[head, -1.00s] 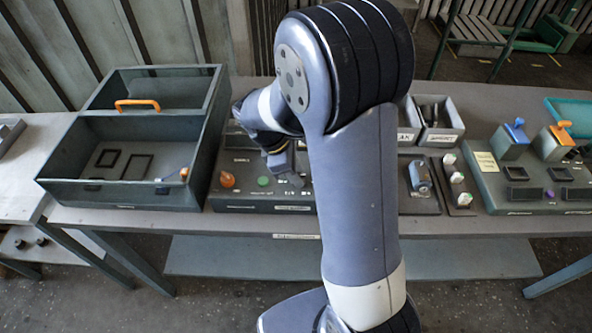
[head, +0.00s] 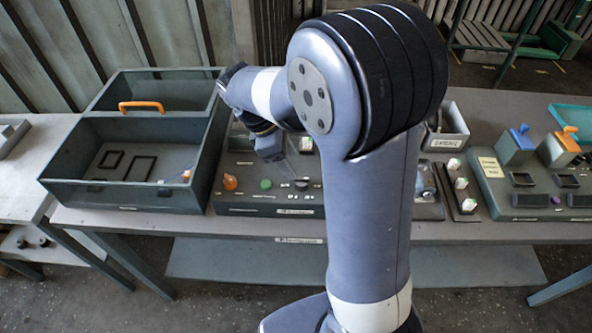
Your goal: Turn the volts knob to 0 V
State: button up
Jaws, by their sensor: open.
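The control panel (head: 245,209) is a dark grey box on the bench with small labels too small to read. On it are an orange knob (head: 229,182), a green button (head: 265,184) and a small dark knob (head: 301,185) with pale marks near it. I cannot tell from the labels which knob is the volts knob. My gripper (head: 283,165) is over the back part of the panel, open, with its fingers small and partly hidden by the wrist. It appears apart from the knobs. My arm hides the panel's right end.
A green-grey open box (head: 120,195) with an orange handle (head: 141,106) stands left of the panel. At the right are a grey bin (head: 446,130), a strip of pale buttons (head: 460,184) and a second panel (head: 500,206) with blue and orange levers.

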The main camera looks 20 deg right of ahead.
aim_at(301, 178)
jog(key=v, duration=0.4)
jog(key=x, duration=1)
jog(key=shift+d+f+p, duration=0.15)
jog(key=shift+f+p, duration=0.15)
jog(key=shift+p, duration=0.05)
